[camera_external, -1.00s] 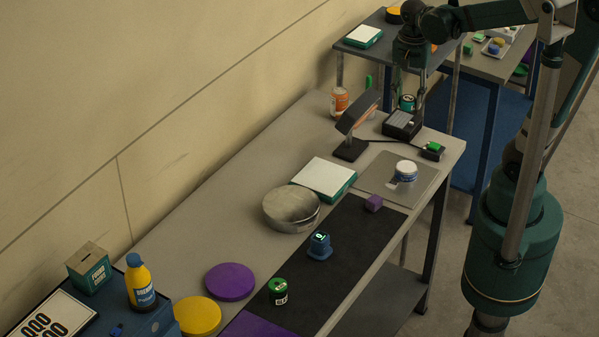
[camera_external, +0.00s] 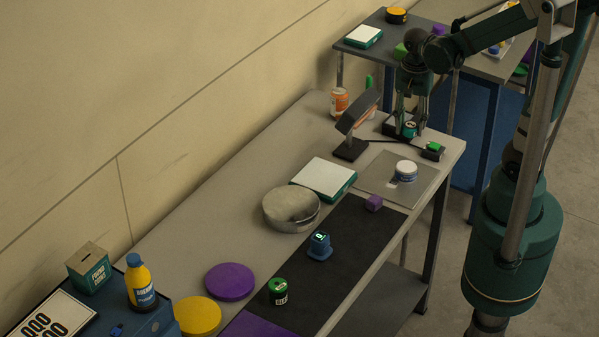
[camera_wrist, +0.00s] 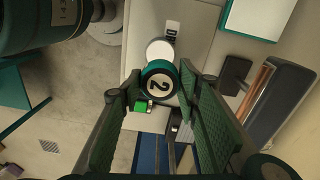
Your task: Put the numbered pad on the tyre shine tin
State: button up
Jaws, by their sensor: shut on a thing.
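A round teal pad with a black and white number 2 on top (camera_wrist: 158,84) sits between the fingers of my gripper (camera_wrist: 158,98). In the external view, my gripper (camera_external: 410,128) is shut on this numbered pad (camera_external: 409,130) near the far end of the bench. A small white-topped tin (camera_external: 405,171) stands on a grey plate, nearer than my gripper; its top shows just beyond the pad in the wrist view (camera_wrist: 160,50). The lettering is too small to tell which tin is tyre shine.
A lamp (camera_external: 352,130) stands left of my gripper, with a black box (camera_external: 391,125) partly behind the gripper. A green-buttoned box (camera_external: 433,151) lies right of it.

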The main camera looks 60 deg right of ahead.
jog(key=shift+f, duration=1.15)
send_over(407, 166)
jog(key=shift+f+b, duration=0.4)
jog(key=shift+f, duration=2.7)
jog(key=shift+f, duration=1.9)
jog(key=shift+f+b, duration=0.1)
jog(key=shift+b, duration=0.3)
jog(key=o, duration=0.8)
jog(key=shift+c, duration=0.2)
